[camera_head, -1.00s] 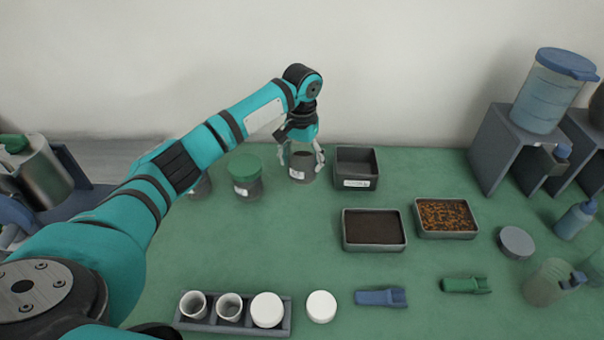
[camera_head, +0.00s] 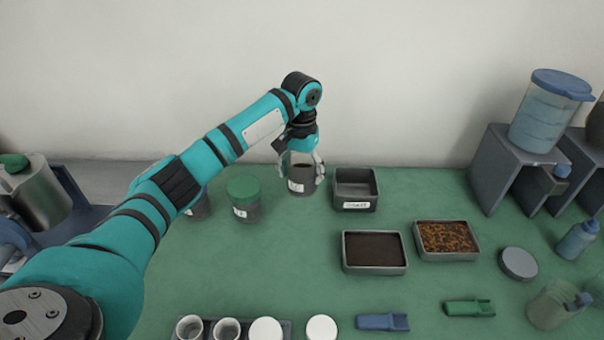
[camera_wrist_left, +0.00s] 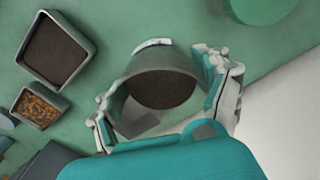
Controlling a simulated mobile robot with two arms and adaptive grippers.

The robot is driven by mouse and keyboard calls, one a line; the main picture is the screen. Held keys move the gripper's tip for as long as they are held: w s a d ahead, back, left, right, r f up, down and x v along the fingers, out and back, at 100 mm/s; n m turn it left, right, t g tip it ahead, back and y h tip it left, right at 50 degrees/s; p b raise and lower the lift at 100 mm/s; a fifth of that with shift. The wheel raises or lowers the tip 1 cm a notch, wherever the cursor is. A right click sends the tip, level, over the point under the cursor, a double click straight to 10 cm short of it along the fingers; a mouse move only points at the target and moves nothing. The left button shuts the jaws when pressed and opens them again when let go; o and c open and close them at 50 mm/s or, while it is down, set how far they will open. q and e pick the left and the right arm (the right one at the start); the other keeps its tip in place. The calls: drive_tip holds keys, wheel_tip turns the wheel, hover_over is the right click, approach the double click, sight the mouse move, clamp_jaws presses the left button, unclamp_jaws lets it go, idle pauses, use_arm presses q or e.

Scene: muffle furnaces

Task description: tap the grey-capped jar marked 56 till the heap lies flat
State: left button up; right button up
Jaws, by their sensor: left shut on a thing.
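My left gripper (camera_head: 303,179) is shut around an open grey jar (camera_head: 301,187) with a white label, near the back of the bench. The label's number is too small to read. The jar seems to hang a little above the bench. In the left wrist view the jar (camera_wrist_left: 157,60) sits between both fingers, its mouth showing dark brown soil (camera_wrist_left: 162,89). The soil looks fairly even there, but its exact slope is hard to tell. A loose grey lid (camera_head: 518,263) lies on the bench at the right. My right gripper is not in view.
A green-lidded jar (camera_head: 244,208) stands left of the held jar, an empty dark box (camera_head: 356,203) right of it. In front are a soil tray (camera_head: 375,270) and a tray of orange-brown bits (camera_head: 446,257). Bare green bench (camera_head: 275,265) lies in front of the jar.

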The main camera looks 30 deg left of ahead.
use_arm(q)
drive_tip(key=shift+f, duration=3.45)
drive_tip(key=shift+f, duration=0.1)
wheel_tip(320, 180, down, 3)
drive_tip(key=shift+s+r, duration=0.1)
drive_tip(key=shift+r, duration=0.05)
drive_tip(key=shift+c, duration=0.4)
wheel_tip(320, 180, up, 4)
drive_tip(key=p, duration=0.5)
drive_tip(key=shift+f, duration=0.2)
drive_tip(key=shift+f, duration=0.1)
